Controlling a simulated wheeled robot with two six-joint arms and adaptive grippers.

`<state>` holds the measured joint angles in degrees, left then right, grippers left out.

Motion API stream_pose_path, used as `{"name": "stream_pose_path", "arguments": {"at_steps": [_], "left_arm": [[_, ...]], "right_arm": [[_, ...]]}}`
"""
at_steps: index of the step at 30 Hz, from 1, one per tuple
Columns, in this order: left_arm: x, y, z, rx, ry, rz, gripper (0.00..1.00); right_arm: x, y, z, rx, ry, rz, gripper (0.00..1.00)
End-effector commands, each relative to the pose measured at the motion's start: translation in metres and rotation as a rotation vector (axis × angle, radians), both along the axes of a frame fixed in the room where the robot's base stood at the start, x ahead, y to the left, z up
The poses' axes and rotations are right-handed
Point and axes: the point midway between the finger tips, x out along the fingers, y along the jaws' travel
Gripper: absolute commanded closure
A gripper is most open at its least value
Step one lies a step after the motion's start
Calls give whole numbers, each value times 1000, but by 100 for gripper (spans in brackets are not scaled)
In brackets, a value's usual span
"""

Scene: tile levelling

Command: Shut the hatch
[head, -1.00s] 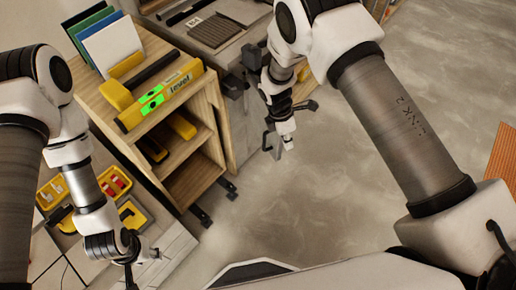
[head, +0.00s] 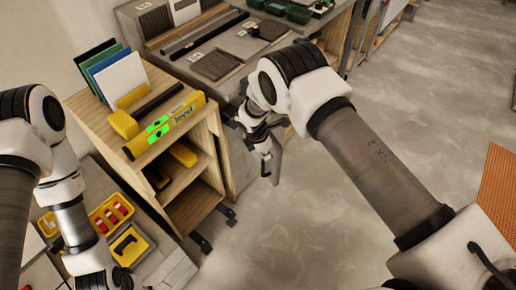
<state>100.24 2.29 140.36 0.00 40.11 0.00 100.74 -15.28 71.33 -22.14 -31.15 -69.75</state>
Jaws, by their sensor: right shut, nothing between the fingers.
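I cannot make out a hatch for certain. A grey upright panel edge (head: 277,158) shows beside my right gripper, in front of the grey bench unit; whether it is part of a hatch is unclear. My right gripper (head: 266,171) points down close to this edge, shut and empty; I cannot tell if they touch. My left gripper (head: 118,279) is at the bottom left, near the yellow case, partly cut off by the frame edge and dark, so its fingers are unclear.
A wooden shelf unit (head: 186,180) holds a yellow level (head: 166,126) and upright boards (head: 122,77) on top. A grey bench (head: 228,58) with dark ribbed mats stands behind. Yellow boxes (head: 111,212) lie at the lower left. The floor on the right is clear up to an orange mat (head: 496,200).

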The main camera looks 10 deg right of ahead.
Motion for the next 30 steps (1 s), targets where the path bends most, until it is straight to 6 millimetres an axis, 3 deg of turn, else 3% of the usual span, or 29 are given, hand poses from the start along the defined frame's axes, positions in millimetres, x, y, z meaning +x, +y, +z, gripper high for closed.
{"name": "stream_pose_path", "arguments": {"at_steps": [6,22,30], "left_arm": [[0,0,9,0,0,0,56],[0,0,7,0,0,0,56],[0,0,6,0,0,0,56]], "right_arm": [[5,-20,1,0,0,1,100],[5,-27,1,1,0,21,100],[9,-62,1,1,1,128,100]]}}
